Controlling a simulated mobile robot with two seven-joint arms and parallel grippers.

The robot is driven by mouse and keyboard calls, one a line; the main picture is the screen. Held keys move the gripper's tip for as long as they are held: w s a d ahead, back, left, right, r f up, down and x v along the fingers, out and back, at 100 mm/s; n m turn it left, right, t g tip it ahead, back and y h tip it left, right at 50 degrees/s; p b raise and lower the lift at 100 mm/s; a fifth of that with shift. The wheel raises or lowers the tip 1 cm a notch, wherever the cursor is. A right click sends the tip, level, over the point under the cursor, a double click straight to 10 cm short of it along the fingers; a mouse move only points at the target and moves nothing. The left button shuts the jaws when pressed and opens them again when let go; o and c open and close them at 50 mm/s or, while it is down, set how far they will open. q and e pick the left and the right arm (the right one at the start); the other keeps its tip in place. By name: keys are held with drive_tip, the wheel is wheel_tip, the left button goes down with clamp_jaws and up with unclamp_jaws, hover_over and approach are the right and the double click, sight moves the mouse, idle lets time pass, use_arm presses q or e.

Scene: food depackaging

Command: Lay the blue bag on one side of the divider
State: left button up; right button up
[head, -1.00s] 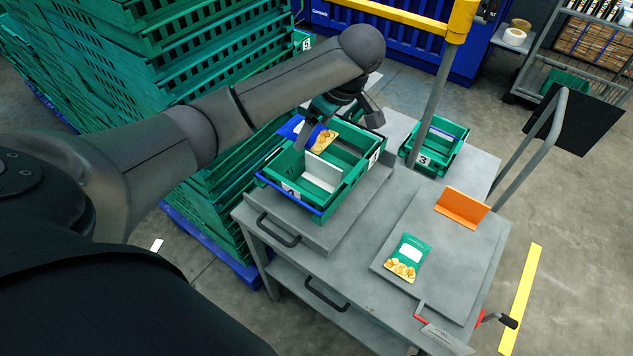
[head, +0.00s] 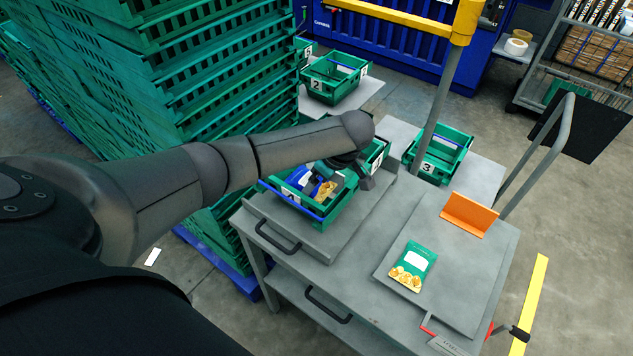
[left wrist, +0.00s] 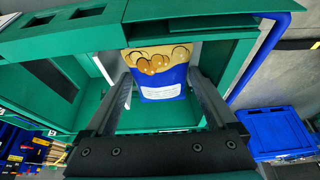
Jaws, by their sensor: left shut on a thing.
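The blue bag (head: 326,193), with a picture of golden snacks and a white label, is low inside a green crate (head: 333,216) in the head view. My left gripper (head: 316,184) reaches down into the crate from above and is shut on the bag. In the left wrist view the bag (left wrist: 163,88) sits between the two fingers, with its snack picture end farthest from the gripper. The crate's green wall (left wrist: 62,36) surrounds it there. My right gripper is not in view.
A green bag (head: 412,266) lies on a grey board beside an upright orange plate (head: 468,214). Crate 3 (head: 436,160) and crate 2 (head: 333,78) stand farther back. Tall stacked green crates (head: 180,75) rise at the left. A grey post (head: 440,90) stands behind the table.

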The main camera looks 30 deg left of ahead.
use_arm(q)
drive_tip(key=shift+s+f, duration=0.1)
drive_tip(key=shift+f, duration=0.55)
drive_tip(key=o, duration=1)
drive_tip(key=shift+r, duration=0.15)
drive_tip(key=shift+a+r, duration=0.1)
drive_tip(key=shift+r, duration=0.2)
drive_tip(key=p+v, duration=0.2)
drive_tip(key=v, duration=1)
drive_tip(key=shift+r, duration=0.25)
